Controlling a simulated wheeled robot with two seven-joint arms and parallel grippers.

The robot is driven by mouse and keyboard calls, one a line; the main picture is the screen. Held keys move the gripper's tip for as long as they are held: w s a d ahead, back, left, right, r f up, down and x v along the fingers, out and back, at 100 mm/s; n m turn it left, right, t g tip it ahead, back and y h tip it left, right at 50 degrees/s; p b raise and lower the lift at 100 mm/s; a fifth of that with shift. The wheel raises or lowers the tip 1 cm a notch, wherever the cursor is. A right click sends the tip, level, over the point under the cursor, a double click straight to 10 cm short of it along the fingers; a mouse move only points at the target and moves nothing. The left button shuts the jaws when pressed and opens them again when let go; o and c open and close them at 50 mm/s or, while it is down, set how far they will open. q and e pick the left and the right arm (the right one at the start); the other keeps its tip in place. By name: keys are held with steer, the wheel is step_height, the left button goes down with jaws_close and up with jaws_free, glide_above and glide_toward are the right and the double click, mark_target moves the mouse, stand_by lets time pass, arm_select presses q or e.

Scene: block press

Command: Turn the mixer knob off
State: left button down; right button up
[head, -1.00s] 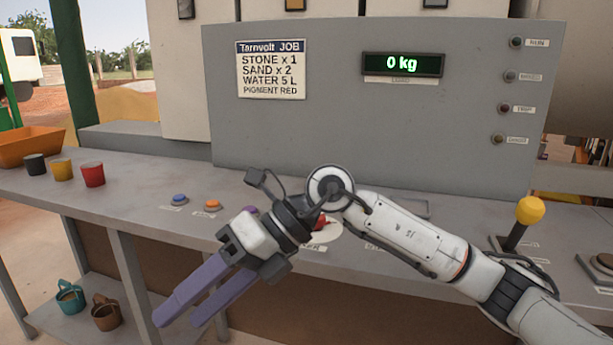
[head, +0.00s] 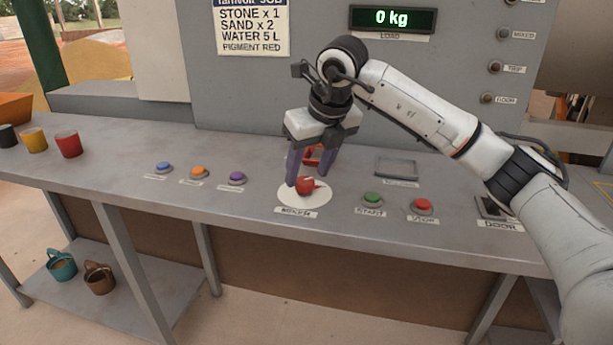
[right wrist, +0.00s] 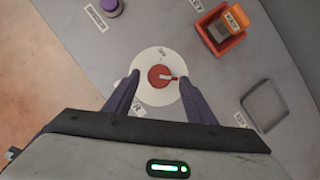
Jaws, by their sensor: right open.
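The mixer knob (head: 306,186) is a red dial on a round white plate (head: 318,199) on the grey console. In the right wrist view the knob (right wrist: 161,77) shows between my fingers, with a pale pointer on it aimed to the right of that picture. My right gripper (head: 307,184) is open, with purple fingers pointing down, and sits over the knob. In the right wrist view its fingertips (right wrist: 160,90) are on either side of the plate; I cannot tell whether they touch the knob. My left gripper is not in view.
Blue, orange and purple buttons (head: 237,178) are left of the knob. A green start button (head: 372,198) and a red stop button (head: 422,206) are to its right. A red-orange holder (right wrist: 222,35) stands close behind the knob. Cups (head: 68,144) stand at far left.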

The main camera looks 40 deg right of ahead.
steer(key=shift+x, duration=0.9)
steer(key=shift+c, duration=0.4)
steer(key=c, duration=0.9)
steer(key=shift+c, duration=0.2)
